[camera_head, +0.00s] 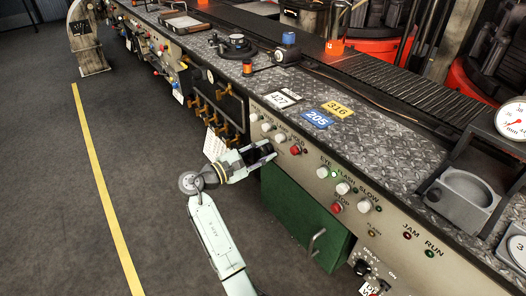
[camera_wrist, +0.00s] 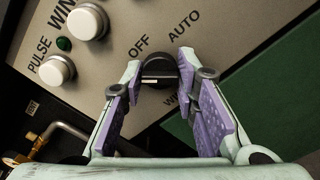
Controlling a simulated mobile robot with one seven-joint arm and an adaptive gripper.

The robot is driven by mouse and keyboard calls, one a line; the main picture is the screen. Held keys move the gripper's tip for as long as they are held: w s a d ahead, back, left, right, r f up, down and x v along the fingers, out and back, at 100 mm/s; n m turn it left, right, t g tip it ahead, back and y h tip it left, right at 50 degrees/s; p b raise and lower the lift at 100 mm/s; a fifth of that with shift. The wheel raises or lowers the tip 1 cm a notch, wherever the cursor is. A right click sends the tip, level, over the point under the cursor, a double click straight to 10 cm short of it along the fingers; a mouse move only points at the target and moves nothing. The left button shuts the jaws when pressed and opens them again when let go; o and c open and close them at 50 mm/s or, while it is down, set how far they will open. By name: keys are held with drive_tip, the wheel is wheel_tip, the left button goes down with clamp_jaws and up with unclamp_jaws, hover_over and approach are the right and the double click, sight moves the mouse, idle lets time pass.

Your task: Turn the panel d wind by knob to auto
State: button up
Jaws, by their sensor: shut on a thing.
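The wind by knob (camera_wrist: 160,64) is round and black with a pale line across it, in the middle of the wrist view. The word OFF stands at its upper left and AUTO at its upper right; the label below it is partly hidden by a finger. The pale line runs nearly level in this view, and I cannot tell which word it marks. My gripper (camera_wrist: 160,72) is shut on the knob, with a purple-padded finger on each side. In the head view my gripper (camera_head: 268,154) is against the panel front (camera_head: 308,170), and it hides the knob there.
White push buttons (camera_wrist: 87,22) and a small green lamp (camera_wrist: 64,44) sit left of the knob. A green cabinet door (camera_head: 300,215) lies below the panel. Brass pipe fittings (camera_head: 215,115) stick out to the left. The floor (camera_head: 140,150) in front is clear.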

drive_tip(key=shift+f+m, duration=0.1)
drive_tip(key=shift+m, duration=0.2)
clamp_jaws()
drive_tip(key=m+b, duration=0.3)
drive_tip(key=shift+f+m, duration=0.1)
drive_tip(key=shift+m, duration=0.3)
drive_tip(key=m+b, duration=0.4)
drive_tip(key=shift+m, duration=0.3)
drive_tip(key=m+b, duration=0.8)
drive_tip(key=shift+r+m+b, duration=0.2)
drive_tip(key=shift+m+b, duration=0.15)
drive_tip(key=shift+m, duration=0.05)
drive_tip(key=o, duration=1.1)
unclamp_jaws()
drive_tip(key=shift+r, duration=0.1)
drive_tip(key=shift+c, duration=0.2)
